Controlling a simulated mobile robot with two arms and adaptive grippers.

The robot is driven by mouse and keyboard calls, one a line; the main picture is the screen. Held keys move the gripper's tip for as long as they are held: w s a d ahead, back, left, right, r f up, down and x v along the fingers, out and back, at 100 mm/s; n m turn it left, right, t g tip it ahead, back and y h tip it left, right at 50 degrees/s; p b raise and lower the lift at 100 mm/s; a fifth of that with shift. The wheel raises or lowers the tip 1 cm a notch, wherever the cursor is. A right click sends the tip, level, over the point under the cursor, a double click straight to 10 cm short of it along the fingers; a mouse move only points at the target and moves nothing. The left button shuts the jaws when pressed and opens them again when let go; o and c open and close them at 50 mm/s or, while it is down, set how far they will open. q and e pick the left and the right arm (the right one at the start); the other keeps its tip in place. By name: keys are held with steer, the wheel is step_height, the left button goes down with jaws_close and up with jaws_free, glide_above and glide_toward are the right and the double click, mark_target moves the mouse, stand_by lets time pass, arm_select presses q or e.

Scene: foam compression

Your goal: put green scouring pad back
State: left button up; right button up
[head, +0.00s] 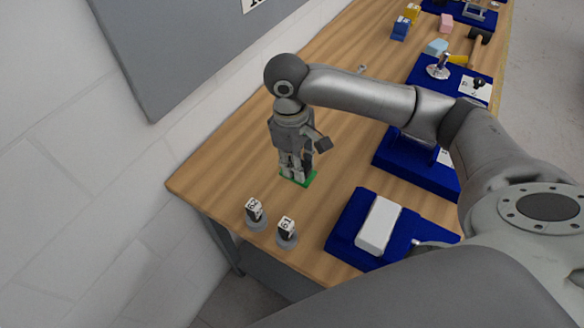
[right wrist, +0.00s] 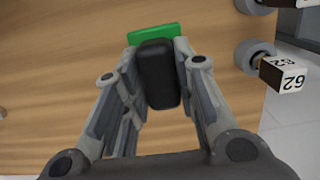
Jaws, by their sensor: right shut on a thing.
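The green scouring pad (head: 309,181) is a thin flat rectangle at the fingertips of my right gripper (head: 296,174), near the left end of the wooden table. In the right wrist view the pad (right wrist: 155,32) shows beyond the fingers, and my right gripper (right wrist: 157,45) is shut on it. A dark block (right wrist: 158,75) between the fingers hides part of the pad; I cannot tell what it is. The gripper points down. I cannot tell whether the pad touches the table. My left gripper is not in view.
Two numbered weights, 62 (head: 254,212) and 61 (head: 287,230), stand near the table's front left edge. A blue tray (head: 345,224) with a white block (head: 379,224) lies to their right. More blue trays run along the table's right side. Bare wood lies behind the gripper.

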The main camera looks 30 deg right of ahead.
steer(key=w+f, duration=0.2)
steer(key=f, duration=0.1)
steer(key=shift+w, duration=0.35)
step_height(320, 180, down, 2)
steer(key=shift+f+p, duration=0.2)
steer(key=shift+p, duration=0.5)
steer(key=shift+f, duration=0.4)
steer(key=o, duration=1)
steer(key=shift+f, duration=0.15)
step_height(320, 180, up, 12)
steer(key=w+b, duration=0.1)
steer(key=b, duration=0.1)
steer(key=shift+a, duration=0.35)
